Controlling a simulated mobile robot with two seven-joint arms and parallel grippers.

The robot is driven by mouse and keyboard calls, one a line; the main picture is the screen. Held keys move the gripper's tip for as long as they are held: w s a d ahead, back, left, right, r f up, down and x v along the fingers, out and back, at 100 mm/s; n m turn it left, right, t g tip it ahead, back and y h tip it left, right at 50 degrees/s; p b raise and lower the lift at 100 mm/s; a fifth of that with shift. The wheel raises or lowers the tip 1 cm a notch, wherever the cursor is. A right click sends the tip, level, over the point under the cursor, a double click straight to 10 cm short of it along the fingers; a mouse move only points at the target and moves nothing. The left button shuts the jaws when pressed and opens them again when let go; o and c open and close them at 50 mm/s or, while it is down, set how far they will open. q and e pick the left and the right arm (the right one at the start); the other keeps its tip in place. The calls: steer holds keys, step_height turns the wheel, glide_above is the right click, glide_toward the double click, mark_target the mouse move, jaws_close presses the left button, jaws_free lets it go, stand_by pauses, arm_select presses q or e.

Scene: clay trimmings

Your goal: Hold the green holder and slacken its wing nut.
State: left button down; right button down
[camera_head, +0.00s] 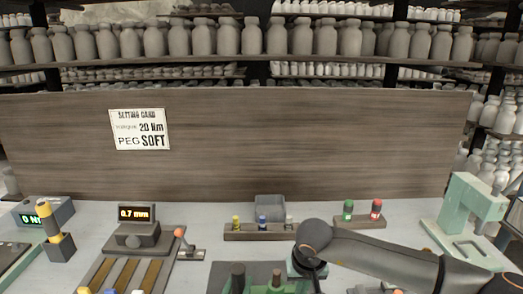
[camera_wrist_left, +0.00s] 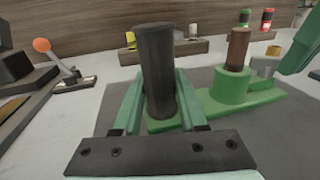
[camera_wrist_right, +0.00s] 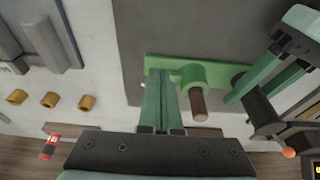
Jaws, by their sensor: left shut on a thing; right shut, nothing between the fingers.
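The green holder (camera_wrist_left: 255,101) lies on a dark mat. It has a dark upright grip (camera_wrist_left: 156,75) at one end and a round boss with a brown peg (camera_wrist_left: 237,48). The wing nut (camera_wrist_left: 265,66) appears as a small grey-and-brass piece beside the boss. My left gripper (camera_wrist_left: 158,112) is shut on the dark grip. My right gripper (camera_wrist_right: 163,78) is shut and empty, its fingertips over the holder's other end, next to the boss in the right wrist view. Those fingers hide the nut there; contact is unclear. The holder (camera_head: 277,288) is cut off in the head view.
A setting card (camera_head: 140,129) reads 20 Nm, peg SOFT. A gauge (camera_head: 136,214) reads 0.7 mm.

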steer(key=shift+d, duration=0.45)
steer(key=shift+w+d, duration=0.15)
steer(key=shift+d, duration=0.15)
steer(key=shift+s, duration=0.2)
steer(key=shift+s+d+r, duration=0.1)
steer(key=shift+s+d, duration=0.05)
steer(key=shift+s, duration=0.05)
steer(key=v, duration=0.3)
steer(key=w+v, duration=0.1)
steer(key=v, duration=0.1)
steer(key=shift+w+r, duration=0.1)
steer(key=shift+r, duration=0.4)
